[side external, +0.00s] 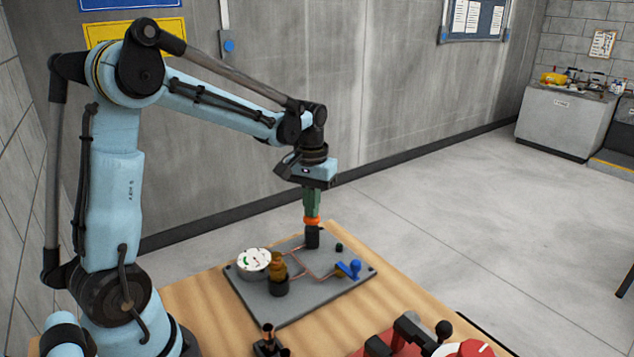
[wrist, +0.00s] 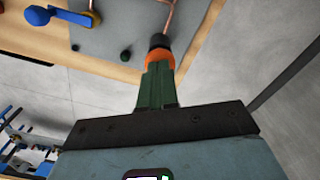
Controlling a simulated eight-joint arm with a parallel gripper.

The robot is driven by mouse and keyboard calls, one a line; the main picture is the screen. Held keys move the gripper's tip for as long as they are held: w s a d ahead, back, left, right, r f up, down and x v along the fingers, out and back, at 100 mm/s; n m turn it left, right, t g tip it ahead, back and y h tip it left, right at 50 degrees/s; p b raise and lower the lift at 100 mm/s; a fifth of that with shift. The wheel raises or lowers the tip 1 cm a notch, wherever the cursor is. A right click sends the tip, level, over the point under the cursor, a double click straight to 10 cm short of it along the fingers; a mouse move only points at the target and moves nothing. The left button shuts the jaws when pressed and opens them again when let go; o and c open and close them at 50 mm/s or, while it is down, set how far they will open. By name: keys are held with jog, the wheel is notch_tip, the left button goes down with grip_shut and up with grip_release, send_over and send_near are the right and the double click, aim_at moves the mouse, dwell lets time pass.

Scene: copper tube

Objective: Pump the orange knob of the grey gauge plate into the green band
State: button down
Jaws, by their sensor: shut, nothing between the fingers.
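The orange knob (side external: 312,221) sits on a black upright cylinder on the grey gauge plate (side external: 262,308). It also shows in the wrist view (wrist: 158,57). My gripper (side external: 312,214) is shut, with its green fingers pointing down and their tips at the top of the knob. They look to be touching it; the fingers partly hide the knob in the wrist view. The round white gauge (side external: 256,260) stands at the plate's left side and shows a green mark. Its needle is too small to read.
A brass fitting (side external: 278,266) on a black base stands beside the gauge. A blue valve handle (side external: 350,268) is at the plate's right. Copper tubes run between them. A red-and-white object (side external: 468,348) and black clamps lie at the table's front.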

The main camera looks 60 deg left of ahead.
notch_tip(320, 180, up, 7)
dwell(0.8)
jog(key=shift+r, duration=0.15)
dwell(0.4)
jog(key=shift+f, duration=1.8)
jog(key=shift+f, duration=0.1)
dwell(1.2)
jog(key=shift+f, duration=1.8)
notch_tip(320, 180, up, 7)
jog(key=shift+r, duration=0.1)
dwell(0.4)
